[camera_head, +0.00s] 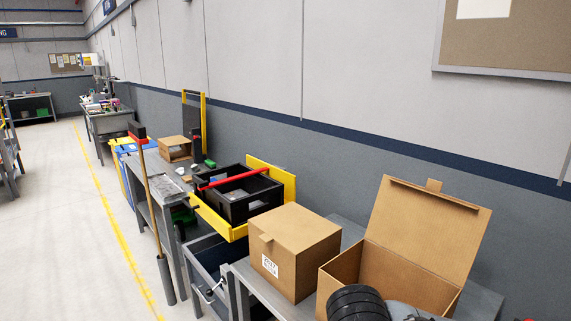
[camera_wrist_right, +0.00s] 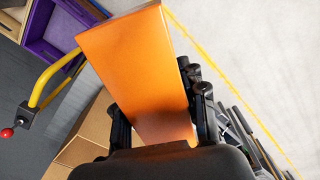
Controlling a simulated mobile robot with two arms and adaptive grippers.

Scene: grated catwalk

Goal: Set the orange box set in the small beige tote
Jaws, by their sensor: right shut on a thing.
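In the right wrist view, an orange box (camera_wrist_right: 135,60) sits between the black fingers of my right gripper (camera_wrist_right: 162,108). The gripper is shut on it, and the box's long flat face fills the middle of the view. The lower end of the box is partly hidden by the gripper body. The orange box does not show in the head view. I cannot make out a small beige tote in either view. My left gripper is not in view.
In the head view, a closed cardboard box (camera_head: 295,250) and an open-lidded one (camera_head: 375,272) stand on grey benches by the wall. A black bin (camera_head: 241,200) lies beyond. The floor at left (camera_head: 60,230) is clear. The wrist view shows a purple crate (camera_wrist_right: 62,40) and a yellow rail (camera_wrist_right: 50,75).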

